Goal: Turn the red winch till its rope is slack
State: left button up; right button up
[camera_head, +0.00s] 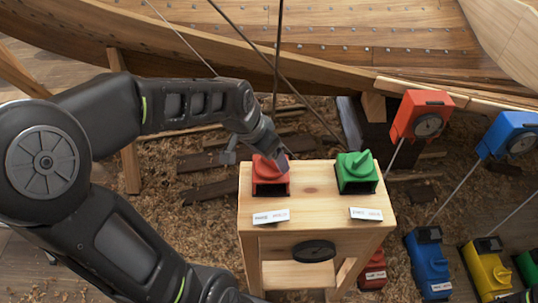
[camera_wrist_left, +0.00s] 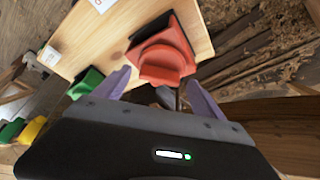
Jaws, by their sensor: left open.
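The red winch (camera_head: 270,177) sits at the back left of a wooden stand's top (camera_head: 315,180). It has a raised grip on top. In the left wrist view the red winch (camera_wrist_left: 166,56) lies just beyond my gripper, its rounded grip roughly between the fingertips. My left gripper (camera_head: 276,147) is over the back of the winch in the head view; in the wrist view its fingers (camera_wrist_left: 160,88) are spread apart, and contact cannot be told. A dark straight rope (camera_head: 277,55) runs up behind the red winch; its lower end is hidden. My right gripper is not in view.
A green winch (camera_head: 356,172) stands on the same top, to the right. White labels (camera_head: 271,216) lie at the front edge. Red (camera_head: 421,115) and blue (camera_head: 508,133) boxes with dials stand at right. The wooden hull (camera_head: 330,55) spans the back.

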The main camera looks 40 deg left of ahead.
aim_at(261, 172)
pick_arm(q)
jog(key=v, duration=0.6)
jog(key=shift+s+r, duration=0.2)
jog(key=shift+r, duration=0.1)
jog(key=shift+r, duration=0.1)
